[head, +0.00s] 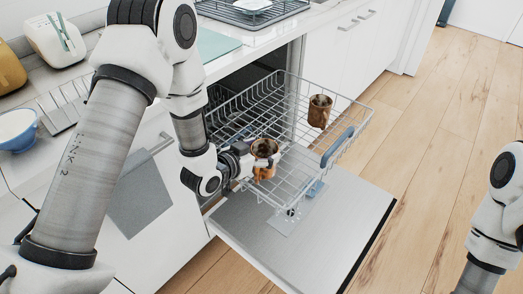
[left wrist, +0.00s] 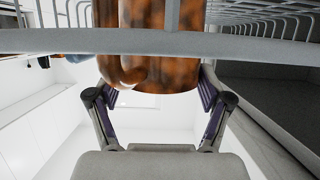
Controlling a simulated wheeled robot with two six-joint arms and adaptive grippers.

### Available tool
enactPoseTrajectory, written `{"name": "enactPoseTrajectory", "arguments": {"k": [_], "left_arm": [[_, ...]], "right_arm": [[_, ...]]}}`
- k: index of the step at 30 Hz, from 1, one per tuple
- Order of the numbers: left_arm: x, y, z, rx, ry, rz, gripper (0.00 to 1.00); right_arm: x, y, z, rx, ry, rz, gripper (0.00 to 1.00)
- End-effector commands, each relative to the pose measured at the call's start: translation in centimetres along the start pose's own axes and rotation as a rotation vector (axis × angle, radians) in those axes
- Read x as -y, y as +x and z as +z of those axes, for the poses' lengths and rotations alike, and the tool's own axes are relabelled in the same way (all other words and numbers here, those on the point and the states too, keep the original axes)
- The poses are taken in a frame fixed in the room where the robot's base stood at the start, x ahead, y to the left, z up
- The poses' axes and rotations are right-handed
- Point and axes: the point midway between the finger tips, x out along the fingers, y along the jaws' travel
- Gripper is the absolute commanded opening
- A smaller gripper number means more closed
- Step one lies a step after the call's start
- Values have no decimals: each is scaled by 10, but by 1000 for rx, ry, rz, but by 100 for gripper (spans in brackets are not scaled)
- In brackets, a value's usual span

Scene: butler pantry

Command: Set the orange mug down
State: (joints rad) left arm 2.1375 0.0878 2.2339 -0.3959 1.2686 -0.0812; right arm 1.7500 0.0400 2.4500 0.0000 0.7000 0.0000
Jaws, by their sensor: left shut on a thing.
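The orange mug (head: 264,173), mottled orange and dark brown, is at the near left side of the dishwasher's wire rack (head: 290,182). My left gripper (head: 249,160) is shut on it from the left. In the left wrist view the mug (left wrist: 165,75) sits between the two fingers of the left gripper (left wrist: 152,88), and a grey rack bar (left wrist: 240,46) crosses in front of it. Whether the mug's base touches the rack cannot be told. My right arm shows at the right edge, with its gripper out of view.
A second brown mug (head: 319,112) stands at the rack's far right side. The open dishwasher door (head: 350,215) lies below the rack. The counter at the left holds a blue-and-white bowl (head: 18,130), a slotted rack (head: 62,104) and a white toaster (head: 52,40). The rack's middle is clear.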

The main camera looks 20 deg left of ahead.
Motion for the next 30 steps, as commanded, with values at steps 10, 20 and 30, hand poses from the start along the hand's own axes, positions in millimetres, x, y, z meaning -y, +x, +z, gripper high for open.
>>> {"name": "enactPoseTrajectory", "arguments": {"k": [10,20,30], "left_arm": [[0,1,2,1,0,0,100],[1,-21,-1,3,-5,-2,100],[0,-106,-12,6,-5,2,100]], "right_arm": [[0,2,0,0,0,0,40],[0,-3,0,0,0,0,40],[0,-41,0,1,0,0,40]]}}
